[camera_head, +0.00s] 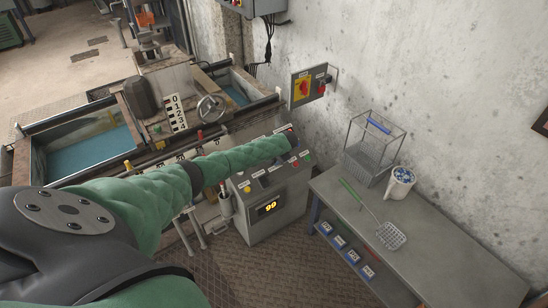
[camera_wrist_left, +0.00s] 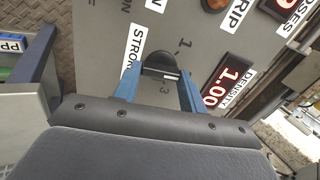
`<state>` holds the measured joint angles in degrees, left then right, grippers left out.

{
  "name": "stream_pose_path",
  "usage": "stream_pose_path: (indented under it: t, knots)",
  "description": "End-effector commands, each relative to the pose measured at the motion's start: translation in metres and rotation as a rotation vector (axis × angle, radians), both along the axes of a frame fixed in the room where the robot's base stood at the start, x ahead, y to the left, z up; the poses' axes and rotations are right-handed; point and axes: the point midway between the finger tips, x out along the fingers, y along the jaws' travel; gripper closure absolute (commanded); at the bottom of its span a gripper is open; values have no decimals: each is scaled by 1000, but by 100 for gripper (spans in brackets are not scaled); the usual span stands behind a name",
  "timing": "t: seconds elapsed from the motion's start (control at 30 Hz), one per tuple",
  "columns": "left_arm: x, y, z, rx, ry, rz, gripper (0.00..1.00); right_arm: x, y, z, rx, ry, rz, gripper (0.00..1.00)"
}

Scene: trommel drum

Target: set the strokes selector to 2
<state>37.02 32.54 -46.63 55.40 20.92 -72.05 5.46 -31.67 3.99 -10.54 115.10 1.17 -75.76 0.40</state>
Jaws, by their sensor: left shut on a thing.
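The strokes selector is a small black knob (camera_wrist_left: 158,62) on the grey panel, beside a partly covered white label reading "STRO". The marks "1" and "3" show near the knob; the "2" is not readable, and I cannot tell which mark the knob points at. My left gripper (camera_wrist_left: 160,73) has its two blue fingers on either side of the knob, shut on it. In the head view my green-sleeved left arm reaches over the control cabinet (camera_head: 285,212) and hides the selector. My right gripper is in neither view.
The wrist view shows a red density display (camera_wrist_left: 228,82) reading 1.00 close to the fingers and an orange drip lamp (camera_wrist_left: 214,4). Right of the cabinet stands a grey bench (camera_head: 425,240) with a wire basket (camera_head: 373,150), a mug (camera_head: 399,184) and a skimmer (camera_head: 390,235).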

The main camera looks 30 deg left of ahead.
Motion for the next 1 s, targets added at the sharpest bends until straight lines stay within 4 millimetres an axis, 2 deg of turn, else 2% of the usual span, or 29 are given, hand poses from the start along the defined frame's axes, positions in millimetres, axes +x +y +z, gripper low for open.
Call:
stream_pose_path:
  t: [0.3, 0.77, 0.8, 0.9, 1.0]
  knots:
    - [0, -1, -1, 18, 42, -87, 81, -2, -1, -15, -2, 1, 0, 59]
    - [0, -1, -1, 20, 48, -98, 81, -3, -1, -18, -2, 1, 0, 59]
    - [0, -1, -1, 20, 48, -98, 56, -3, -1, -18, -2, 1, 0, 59]
    - [0, -1, -1, 20, 48, -98, 37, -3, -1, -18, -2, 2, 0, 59]
    - [0, -1, -1, 19, 48, -97, 36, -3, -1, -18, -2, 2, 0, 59]
